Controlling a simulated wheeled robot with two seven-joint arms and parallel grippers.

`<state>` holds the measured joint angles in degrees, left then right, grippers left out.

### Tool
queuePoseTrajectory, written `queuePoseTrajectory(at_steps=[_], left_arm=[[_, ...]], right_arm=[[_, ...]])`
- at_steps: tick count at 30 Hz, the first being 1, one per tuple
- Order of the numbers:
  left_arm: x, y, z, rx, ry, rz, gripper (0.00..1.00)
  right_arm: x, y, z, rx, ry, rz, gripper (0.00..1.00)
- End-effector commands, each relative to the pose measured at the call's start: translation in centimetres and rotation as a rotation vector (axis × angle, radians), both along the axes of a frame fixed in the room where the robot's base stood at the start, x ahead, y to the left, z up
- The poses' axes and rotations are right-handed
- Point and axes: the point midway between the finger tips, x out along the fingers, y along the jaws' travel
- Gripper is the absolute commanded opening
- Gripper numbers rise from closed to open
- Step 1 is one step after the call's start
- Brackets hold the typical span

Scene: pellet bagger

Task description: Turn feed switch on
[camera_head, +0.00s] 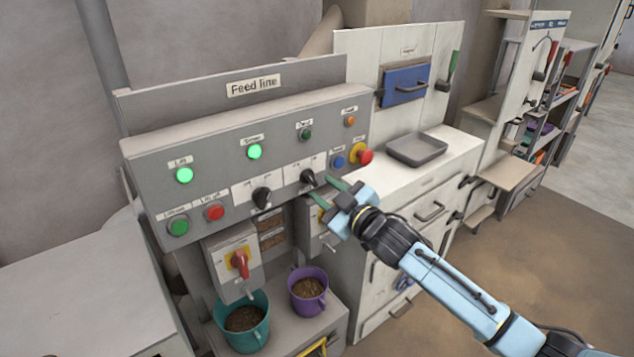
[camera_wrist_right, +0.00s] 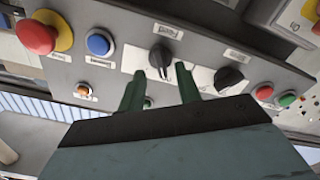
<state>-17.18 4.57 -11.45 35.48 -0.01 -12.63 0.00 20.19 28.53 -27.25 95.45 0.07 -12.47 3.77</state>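Two black rotary switches sit on the front of the grey "Feed line" panel. The right-hand one, apparently the feed switch (camera_head: 307,177), is below a dark, unlit green lamp (camera_head: 306,134). My right gripper (camera_head: 319,188) is just in front of it, open, with its green fingers apart. In the right wrist view the knob (camera_wrist_right: 160,58) shows between and just beyond the fingertips (camera_wrist_right: 159,72), with no clear contact. The other black switch (camera_head: 261,197) is to its left and also shows in the wrist view (camera_wrist_right: 229,78). The small labels are hard to read. My left gripper is not in view.
Two green lamps (camera_head: 185,175) (camera_head: 255,152) are lit. A red mushroom button (camera_head: 364,154) and a blue button (camera_head: 338,162) are close to the right. A red-handled switch box (camera_head: 239,263), a teal bucket (camera_head: 243,334) and a purple bucket (camera_head: 309,305) are below.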

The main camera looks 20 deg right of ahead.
Motion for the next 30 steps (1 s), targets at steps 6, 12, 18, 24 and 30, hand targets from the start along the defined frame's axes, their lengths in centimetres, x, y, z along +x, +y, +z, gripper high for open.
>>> queuePoseTrajectory(at_steps=[6,12,18,24,30], left_arm=[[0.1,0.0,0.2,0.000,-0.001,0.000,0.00],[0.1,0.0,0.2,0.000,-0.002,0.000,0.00],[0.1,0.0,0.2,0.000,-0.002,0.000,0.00],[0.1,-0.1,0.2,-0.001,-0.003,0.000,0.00],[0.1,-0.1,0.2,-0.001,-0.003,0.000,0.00]], right_arm=[[2.5,0.9,0.1,0.000,0.000,-0.001,0.34],[3.3,1.2,0.0,-0.001,-0.001,0.001,0.34],[3.3,1.2,0.0,-0.001,0.000,0.001,0.34],[3.3,1.2,0.0,-0.001,0.000,0.000,0.14],[3.3,1.2,0.0,-0.001,0.000,0.000,0.00]])
